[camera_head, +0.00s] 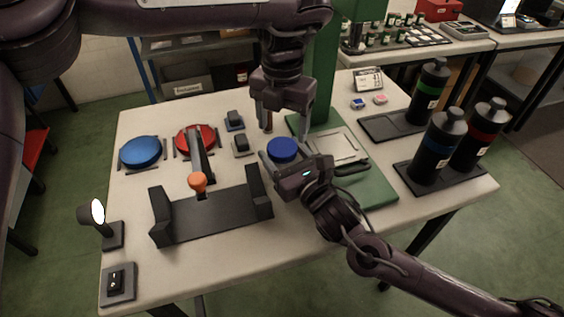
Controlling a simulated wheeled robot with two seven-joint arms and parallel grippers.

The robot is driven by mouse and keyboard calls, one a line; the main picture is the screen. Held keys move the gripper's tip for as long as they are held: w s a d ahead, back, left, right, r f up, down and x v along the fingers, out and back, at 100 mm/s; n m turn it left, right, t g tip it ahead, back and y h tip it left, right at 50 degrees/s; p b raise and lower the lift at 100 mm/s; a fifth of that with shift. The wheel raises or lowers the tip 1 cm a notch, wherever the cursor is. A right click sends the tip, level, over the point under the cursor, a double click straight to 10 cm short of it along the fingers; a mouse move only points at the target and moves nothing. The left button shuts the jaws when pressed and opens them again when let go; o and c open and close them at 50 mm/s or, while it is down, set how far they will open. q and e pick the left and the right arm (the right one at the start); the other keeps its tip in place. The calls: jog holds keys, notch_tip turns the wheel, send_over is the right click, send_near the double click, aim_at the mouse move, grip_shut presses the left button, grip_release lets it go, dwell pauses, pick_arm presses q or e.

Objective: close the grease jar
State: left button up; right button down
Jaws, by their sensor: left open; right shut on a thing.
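A small round thing with a dark blue top (282,149), seemingly the grease jar with a blue lid, is between the fingers of my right gripper (284,158), which is shut on it from the front right. Its body is mostly hidden by the fingers, so I cannot tell how the lid is seated. My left gripper (283,118) points down with its fingers apart, above and just behind the blue top. It is open and looks empty.
A green press stand (370,185) is right of the jar. Dark bottles (437,147) stand on black trays at the right. A black cradle (212,215) with an orange-knobbed lever (198,182), blue disc (142,152), red disc (195,139) and lamp (97,213) are left. The front right tabletop is clear.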

aim_at(282, 146)
pick_arm(q)
jog(key=shift+f, duration=2.35)
jog(key=c, duration=0.8)
jog(key=shift+a, duration=0.1)
jog(key=shift+c, duration=0.2)
jog(key=m, duration=0.8)
jog(key=o, duration=1.1)
